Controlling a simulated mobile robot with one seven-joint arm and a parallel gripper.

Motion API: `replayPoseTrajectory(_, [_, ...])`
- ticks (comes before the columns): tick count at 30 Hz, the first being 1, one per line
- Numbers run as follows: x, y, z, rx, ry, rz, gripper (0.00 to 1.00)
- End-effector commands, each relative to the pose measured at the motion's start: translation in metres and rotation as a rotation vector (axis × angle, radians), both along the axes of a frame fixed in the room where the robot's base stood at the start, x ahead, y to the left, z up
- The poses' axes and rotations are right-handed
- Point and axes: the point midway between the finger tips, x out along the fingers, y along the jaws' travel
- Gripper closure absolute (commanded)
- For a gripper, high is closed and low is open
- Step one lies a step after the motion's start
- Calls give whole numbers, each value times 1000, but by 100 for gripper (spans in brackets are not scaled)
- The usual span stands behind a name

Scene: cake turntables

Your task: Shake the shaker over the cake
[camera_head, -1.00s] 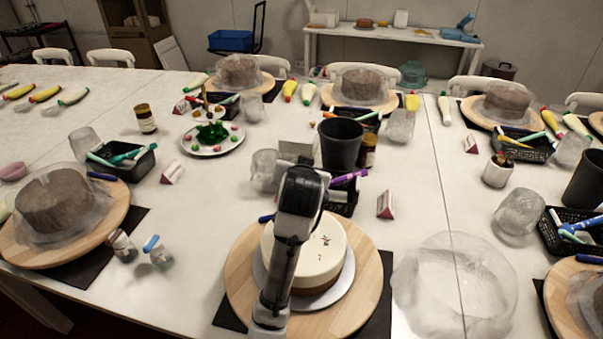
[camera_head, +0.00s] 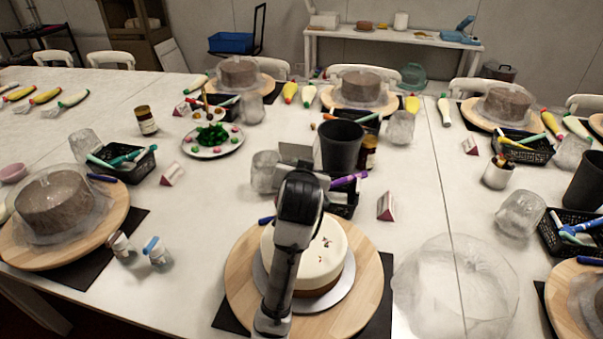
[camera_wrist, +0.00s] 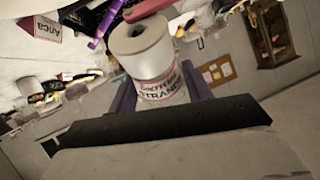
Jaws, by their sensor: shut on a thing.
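The white frosted cake (camera_head: 335,258) has a brown lower edge and sits on a silver board over a round wooden turntable (camera_head: 366,290) at the front middle. A few small dark reddish specks lie on its top. My arm crosses in front of its left part. In the wrist view my gripper (camera_wrist: 155,95) is shut on the shaker (camera_wrist: 150,60), a white jar with red and dark lettering. The shaker is tilted, with its round end pointing away from the fingers; a red piece shows beside that end. In the head view my arm hides the shaker.
A black cup (camera_head: 341,145) and a dark basket with a purple tool stand behind the cake. A clear cover (camera_head: 455,290) lies to the right. Two small jars (camera_head: 157,253) stand to the left. A prism-shaped card (camera_head: 386,206) stands behind right.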

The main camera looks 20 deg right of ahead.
Motion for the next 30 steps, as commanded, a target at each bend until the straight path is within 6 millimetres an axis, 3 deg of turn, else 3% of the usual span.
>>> replayPoseTrajectory(17, [-2, 1, 3, -27, -43, -1, 78])
replayPoseTrajectory(22, [5, -5, 16, -25, -41, -1, 78])
replayPoseTrajectory(27, [-2, 1, 0, -28, -41, 1, 78])
replayPoseTrajectory(30, [-2, 1, 2, -29, -47, 0, 78])
